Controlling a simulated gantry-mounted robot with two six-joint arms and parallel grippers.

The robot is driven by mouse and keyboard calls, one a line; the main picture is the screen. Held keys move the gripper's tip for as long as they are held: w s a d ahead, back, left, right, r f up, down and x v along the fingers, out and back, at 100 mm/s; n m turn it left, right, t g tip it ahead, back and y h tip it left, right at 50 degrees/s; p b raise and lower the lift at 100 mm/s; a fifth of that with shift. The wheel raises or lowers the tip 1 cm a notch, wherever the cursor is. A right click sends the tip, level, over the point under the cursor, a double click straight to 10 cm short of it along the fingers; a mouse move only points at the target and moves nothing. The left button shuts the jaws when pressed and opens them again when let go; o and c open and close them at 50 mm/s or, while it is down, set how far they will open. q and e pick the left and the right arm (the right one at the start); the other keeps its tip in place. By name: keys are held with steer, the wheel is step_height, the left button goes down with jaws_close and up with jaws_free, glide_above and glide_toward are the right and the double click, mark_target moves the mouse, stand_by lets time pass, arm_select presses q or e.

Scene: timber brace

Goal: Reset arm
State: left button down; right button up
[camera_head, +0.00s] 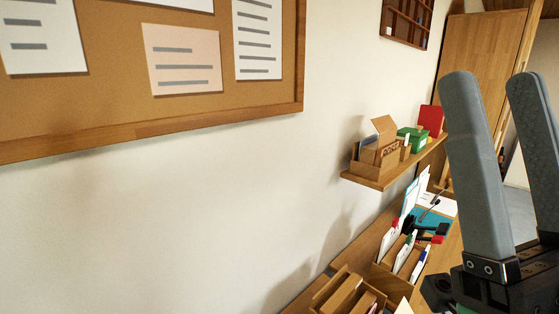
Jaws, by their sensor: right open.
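My right gripper (502,98) fills the right side of the head view, with two long grey fingers pointing up. The fingers stand apart with nothing between them, so it is open and empty. Its black base is partly cut off by the lower right corner of the picture. My left gripper is not in view. No timber piece or brace shows clearly in this view.
A cork board (120,103) with papers hangs on the white wall (230,190). A wooden shelf (374,182) holds boxes. Below it, a desk (366,243) carries wooden trays (338,287) and pen holders. A wooden door (480,50) stands behind my gripper.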

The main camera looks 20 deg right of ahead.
steer(key=w+a+f+n+g+y, duration=0.1)
steer(key=w+a+f+g+y, duration=0.15)
steer(key=w+y, duration=0.2)
arm_select(q)
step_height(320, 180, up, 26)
steer(key=p, duration=2.6)
arm_select(e)
step_height(320, 180, up, 25)
steer(key=shift+d, duration=0.4)
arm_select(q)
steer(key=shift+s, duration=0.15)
arm_select(e)
steer(key=shift+r+g, duration=0.1)
steer(key=shift+g, duration=0.15)
